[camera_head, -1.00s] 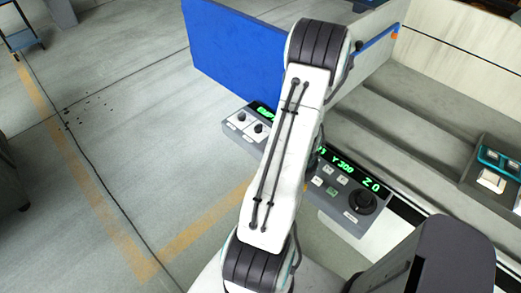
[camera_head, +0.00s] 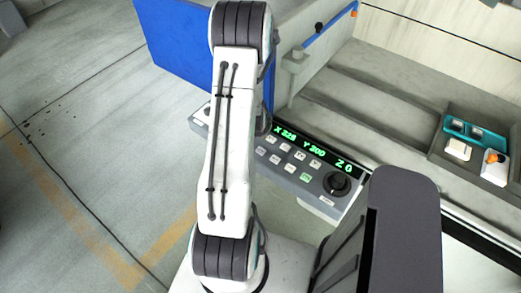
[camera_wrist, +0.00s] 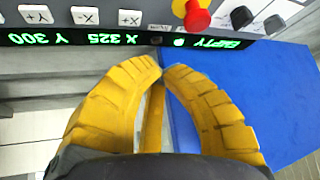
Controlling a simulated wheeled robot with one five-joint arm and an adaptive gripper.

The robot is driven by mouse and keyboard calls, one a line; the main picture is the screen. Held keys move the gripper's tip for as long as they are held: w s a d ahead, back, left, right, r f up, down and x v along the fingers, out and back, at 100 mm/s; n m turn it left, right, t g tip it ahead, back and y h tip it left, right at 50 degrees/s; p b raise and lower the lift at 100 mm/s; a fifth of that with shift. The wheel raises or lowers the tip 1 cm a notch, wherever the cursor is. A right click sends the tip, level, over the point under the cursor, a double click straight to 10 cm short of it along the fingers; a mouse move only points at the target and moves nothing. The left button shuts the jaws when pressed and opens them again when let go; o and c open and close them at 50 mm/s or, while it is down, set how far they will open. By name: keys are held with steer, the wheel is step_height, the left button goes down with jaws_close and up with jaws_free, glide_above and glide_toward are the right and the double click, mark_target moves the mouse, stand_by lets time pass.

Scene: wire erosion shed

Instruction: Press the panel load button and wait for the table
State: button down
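The control panel (camera_head: 290,160) is a grey console on the machine's front edge, with a green-lit display (camera_head: 312,147) reading X 325, Y 300, Z 0. Below it are rows of small pale buttons, one with a green mark (camera_head: 305,177), and a black knob (camera_head: 337,183). I cannot read which button is the load button. In the wrist view the display (camera_wrist: 130,39) appears upside down and shows EMPTY. A red button (camera_wrist: 197,14) stands above it. My gripper (camera_wrist: 161,70) has yellow ribbed fingers with tips together, just short of the display in that view; my arm hides it in the head view.
A blue panel (camera_head: 173,45) stands behind my arm and fills the wrist view's right side. The machine's stepped bed (camera_head: 375,110) lies right of the control panel. A teal tray (camera_head: 475,133) and a white block with an orange top (camera_head: 495,168) sit farther right. Open floor lies left.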

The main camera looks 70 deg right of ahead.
step_height(320, 180, down, 7)
steer(key=b, duration=0.4)
steer(key=shift+f, duration=0.2)
steer(key=shift+f+b, duration=0.7)
steer(key=shift+b, duration=0.1)
